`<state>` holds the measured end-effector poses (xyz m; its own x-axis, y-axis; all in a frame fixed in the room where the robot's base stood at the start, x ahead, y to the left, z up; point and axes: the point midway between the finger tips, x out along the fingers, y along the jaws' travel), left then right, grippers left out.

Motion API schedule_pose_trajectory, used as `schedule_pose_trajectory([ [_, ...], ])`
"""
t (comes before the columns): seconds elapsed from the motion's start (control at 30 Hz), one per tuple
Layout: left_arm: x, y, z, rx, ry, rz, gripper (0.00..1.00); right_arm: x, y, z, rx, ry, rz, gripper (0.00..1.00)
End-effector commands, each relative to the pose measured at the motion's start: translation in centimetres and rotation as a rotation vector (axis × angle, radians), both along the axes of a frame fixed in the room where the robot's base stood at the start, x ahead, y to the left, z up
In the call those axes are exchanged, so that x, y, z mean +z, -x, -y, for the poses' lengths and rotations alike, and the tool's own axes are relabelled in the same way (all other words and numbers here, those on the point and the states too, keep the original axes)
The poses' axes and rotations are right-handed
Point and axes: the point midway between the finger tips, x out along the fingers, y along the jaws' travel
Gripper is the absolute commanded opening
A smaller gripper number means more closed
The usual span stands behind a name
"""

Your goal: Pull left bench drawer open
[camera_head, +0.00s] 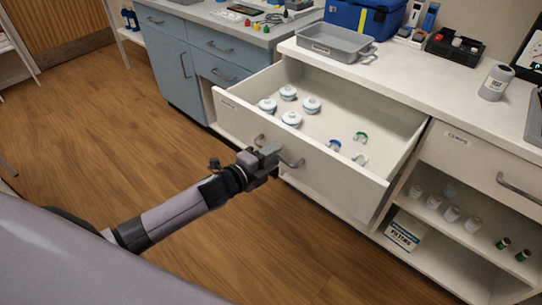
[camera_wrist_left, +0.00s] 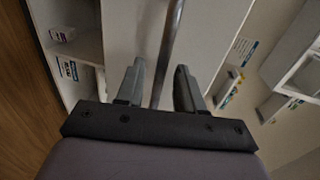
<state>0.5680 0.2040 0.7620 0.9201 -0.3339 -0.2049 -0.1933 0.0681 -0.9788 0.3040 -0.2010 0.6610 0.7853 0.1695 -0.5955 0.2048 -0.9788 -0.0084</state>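The left bench drawer (camera_head: 335,172), with a white front, stands pulled well out of the white bench. Its inside shows. Its grey bar handle (camera_head: 292,162) is partly hidden by my left gripper (camera_head: 270,155), which is at the middle of the drawer front. In the left wrist view, the handle (camera_wrist_left: 171,45) runs between the two fingers of the gripper (camera_wrist_left: 159,75). The fingers are apart, with gaps visible beside the bar. My right gripper is in neither view.
White-blue round containers (camera_head: 311,105) and small green and blue items (camera_head: 360,136) lie in the drawer. A grey tray (camera_head: 336,40) stands on the bench top. A closed drawer (camera_head: 480,165) and open shelves are at right. Wooden floor (camera_head: 90,120) is clear at left.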

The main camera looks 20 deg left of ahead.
Motion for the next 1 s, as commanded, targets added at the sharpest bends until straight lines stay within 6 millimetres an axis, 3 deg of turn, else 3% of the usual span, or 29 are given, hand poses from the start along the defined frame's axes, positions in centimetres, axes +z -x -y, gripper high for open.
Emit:
schedule_pose_trajectory([
  [0.27,0.2,0.6,-0.3,0.000,0.000,0.000,0.37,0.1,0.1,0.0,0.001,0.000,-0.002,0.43],
  [0.7,1.2,5.7,-2.1,0.000,0.000,-0.001,0.37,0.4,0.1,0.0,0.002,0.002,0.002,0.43],
  [1.0,1.5,6.6,-2.4,0.000,0.000,0.000,0.37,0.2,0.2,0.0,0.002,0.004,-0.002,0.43],
])
